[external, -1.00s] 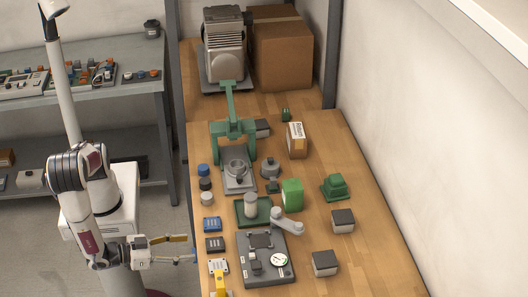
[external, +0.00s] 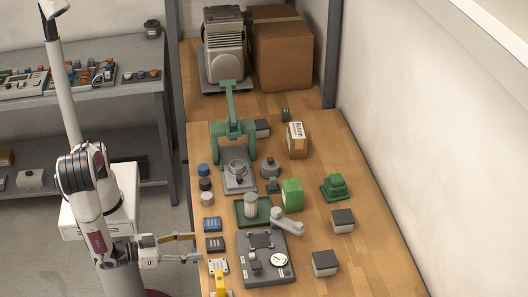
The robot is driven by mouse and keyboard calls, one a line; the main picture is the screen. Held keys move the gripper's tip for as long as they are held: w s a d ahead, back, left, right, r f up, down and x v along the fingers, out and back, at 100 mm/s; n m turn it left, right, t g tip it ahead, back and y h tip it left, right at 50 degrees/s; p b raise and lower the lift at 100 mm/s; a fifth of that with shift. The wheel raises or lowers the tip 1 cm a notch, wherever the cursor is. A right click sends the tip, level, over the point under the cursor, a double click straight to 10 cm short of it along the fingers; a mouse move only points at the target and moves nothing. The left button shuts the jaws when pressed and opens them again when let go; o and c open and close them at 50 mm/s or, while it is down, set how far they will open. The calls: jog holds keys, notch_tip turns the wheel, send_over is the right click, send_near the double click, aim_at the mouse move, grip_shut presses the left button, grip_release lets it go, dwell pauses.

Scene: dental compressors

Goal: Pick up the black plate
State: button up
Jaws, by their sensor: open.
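The black plate (external: 215,244) lies flat near the left edge of the wooden bench. It sits in a column between a blue plate (external: 212,224) and a white plate (external: 218,265). My gripper (external: 196,247) is open and points right, at the bench's left edge. It is just left of the black plate, with its fingertips apart and nothing between them. I see no contact with the plate, but the exact height of the gripper is hard to tell from this view.
A grey base with a gauge (external: 265,258) stands right of the plates. A yellow-handled tool (external: 220,281) lies in front of the white plate. Blue, black and grey caps (external: 205,184) stand behind the blue plate. The bench's right side has free room.

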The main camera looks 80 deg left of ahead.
aim_at(212, 244)
jog(key=shift+w, duration=0.2)
dwell(0.3)
jog(key=shift+x, duration=1.25)
jog(key=shift+r+x, duration=0.1)
jog(key=shift+x, duration=0.55)
jog(key=shift+r+x, duration=0.15)
jog(key=shift+x, duration=0.5)
jog(key=shift+f, duration=0.1)
jog(key=c, duration=1.1)
